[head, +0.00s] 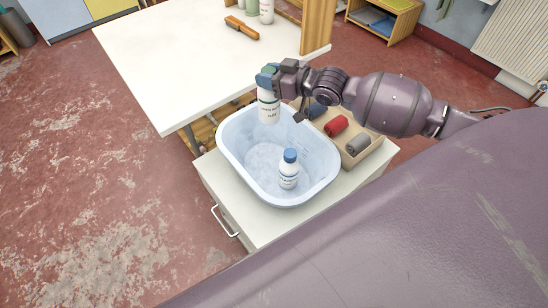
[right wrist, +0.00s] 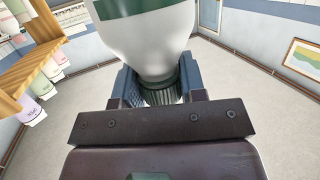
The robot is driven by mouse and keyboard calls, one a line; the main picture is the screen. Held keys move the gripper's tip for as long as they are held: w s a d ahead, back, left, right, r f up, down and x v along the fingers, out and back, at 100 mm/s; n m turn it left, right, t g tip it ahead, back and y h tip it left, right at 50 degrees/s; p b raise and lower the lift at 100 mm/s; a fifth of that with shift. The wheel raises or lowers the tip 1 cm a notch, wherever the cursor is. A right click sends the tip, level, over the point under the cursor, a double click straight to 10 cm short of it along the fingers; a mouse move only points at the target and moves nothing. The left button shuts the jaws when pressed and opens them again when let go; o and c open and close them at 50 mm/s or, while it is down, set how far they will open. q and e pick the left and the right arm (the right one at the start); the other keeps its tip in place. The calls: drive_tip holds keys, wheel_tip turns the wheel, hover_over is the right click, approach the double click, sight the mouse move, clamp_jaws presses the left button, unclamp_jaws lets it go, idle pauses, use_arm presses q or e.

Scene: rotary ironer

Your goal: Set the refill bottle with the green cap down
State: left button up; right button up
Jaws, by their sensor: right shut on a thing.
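My right gripper (head: 268,79) is shut on the cap of a white refill bottle (head: 269,106), which hangs upright with its label showing. Some green shows at its cap between the blue fingers. In the right wrist view, the white bottle (right wrist: 150,40) has a green band and its ribbed neck end sits between both fingers. In the head view the bottle overlaps the far part of a pale blue basin (head: 233,153); its exact height above it is hard to tell. A second white bottle with a blue cap (head: 289,172) stands inside the basin. My left gripper is not in view.
The basin stands on a white cabinet (head: 222,186). Beside it a wooden tray (head: 374,147) holds rolled blue, red and grey cloths. The white table (head: 165,70) behind is mostly clear, with an orange brush (head: 241,28) and bottles (head: 266,10) at its far end.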

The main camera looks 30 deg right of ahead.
sight(271, 118)
drive_tip(key=shift+w+d+f, duration=0.15)
drive_tip(key=shift+w+d, duration=0.1)
drive_tip(key=shift+d, duration=0.15)
drive_tip(key=shift+d+f, duration=0.1)
drive_tip(key=shift+f, duration=0.15)
wheel_tip(271, 118, down, 15)
drive_tip(key=b, duration=0.4)
drive_tip(key=shift+r, duration=0.2)
drive_tip(key=shift+f, duration=0.5)
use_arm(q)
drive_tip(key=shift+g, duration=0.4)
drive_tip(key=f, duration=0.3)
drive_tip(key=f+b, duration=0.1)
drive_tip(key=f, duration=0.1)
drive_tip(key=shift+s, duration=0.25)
use_arm(e)
wheel_tip(271, 118, down, 4)
drive_tip(key=shift+r, duration=0.2)
